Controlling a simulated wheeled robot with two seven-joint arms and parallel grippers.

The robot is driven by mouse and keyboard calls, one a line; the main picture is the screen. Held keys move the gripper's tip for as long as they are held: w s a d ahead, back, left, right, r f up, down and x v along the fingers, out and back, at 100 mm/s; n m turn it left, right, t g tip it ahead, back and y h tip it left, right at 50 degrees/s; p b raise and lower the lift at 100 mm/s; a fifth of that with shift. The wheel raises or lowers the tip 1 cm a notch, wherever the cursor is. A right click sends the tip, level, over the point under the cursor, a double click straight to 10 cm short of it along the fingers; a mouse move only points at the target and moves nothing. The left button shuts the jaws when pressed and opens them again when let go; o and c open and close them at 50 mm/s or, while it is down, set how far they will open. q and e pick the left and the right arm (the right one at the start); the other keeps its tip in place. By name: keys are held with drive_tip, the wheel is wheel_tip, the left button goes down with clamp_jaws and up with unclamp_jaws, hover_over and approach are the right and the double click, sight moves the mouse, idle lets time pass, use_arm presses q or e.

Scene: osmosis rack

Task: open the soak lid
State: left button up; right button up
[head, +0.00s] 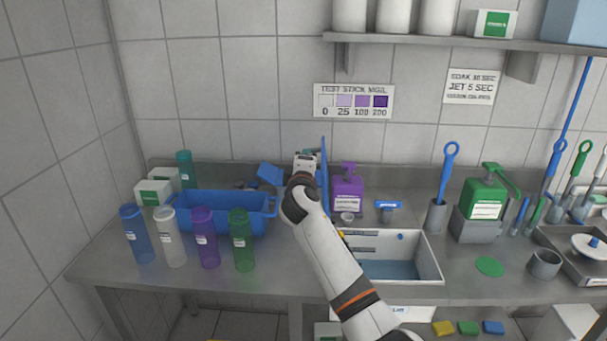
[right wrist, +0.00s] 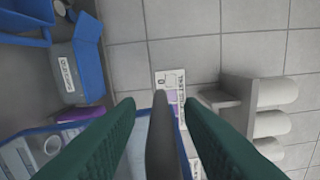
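The soak tub (head: 428,262) is a white open-topped basin with bluish liquid, right of my forearm in the head view. A thin blue panel (head: 324,172), apparently its lid, stands upright and nearly edge-on at the tub's left end. My right gripper (right wrist: 161,104) is beside the panel's left face; the head view hides its fingertips. In the right wrist view its green fingers are apart, with a grey bar (right wrist: 161,140) between them, possibly the lid's handle. Gaps show beside the bar. My left gripper is not in view.
A blue crate (head: 262,222) and several bottles, including a green one (head: 242,240), stand left of my arm. A purple pump bottle (head: 347,192) stands just behind the tub. A green pump bottle (head: 483,192) is farther right. A shelf (head: 450,42) overhangs the back wall.

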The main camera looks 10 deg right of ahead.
drive_tip(key=b+v, duration=0.2)
drive_tip(key=v, duration=0.9)
drive_tip(key=shift+s, duration=0.25)
drive_tip(key=shift+f, duration=0.15)
